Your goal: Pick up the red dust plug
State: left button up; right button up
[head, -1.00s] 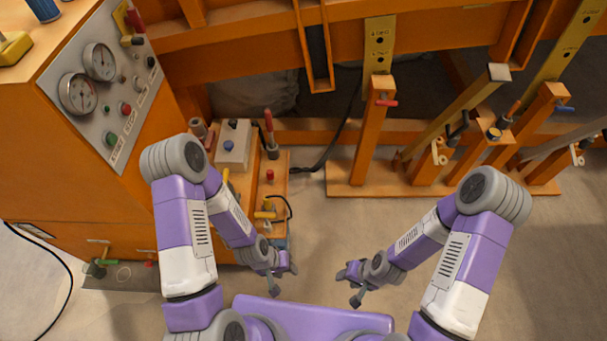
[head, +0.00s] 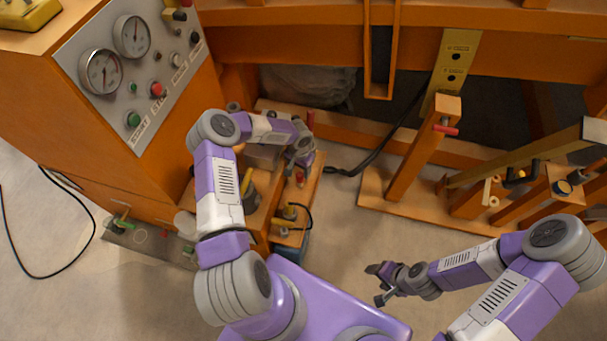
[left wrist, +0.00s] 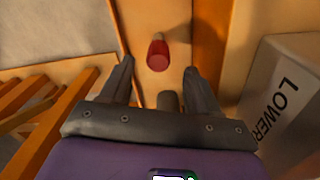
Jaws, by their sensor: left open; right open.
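The red dust plug (left wrist: 157,53) stands on a narrow orange board in the left wrist view, between and beyond my fingertips. In the head view the red plug (head: 300,179) shows just below my left gripper (head: 299,162). My left gripper is open and empty, its fingers on either side of the plug in the wrist picture. I cannot tell the exact gap, but it does not hold the plug. My right gripper (head: 378,283) is open and empty above bare floor, well to the right of the plug.
A grey box marked LOWER (left wrist: 285,95) stands close beside my left gripper. A red-handled lever (head: 310,119) rises behind it. Yellow fittings (head: 290,212) with a black cable lie in front. The gauge panel (head: 133,75) is at left; orange posts (head: 425,150) are at right.

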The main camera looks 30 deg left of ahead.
aim_at(300, 179)
pick_arm(q)
notch_tip(300, 179, down, 7)
jog(key=shift+d+f+b, duration=0.1)
jog(key=shift+f+b, duration=0.05)
jog(key=shift+b, duration=1.1)
jog(key=c, duration=1.1)
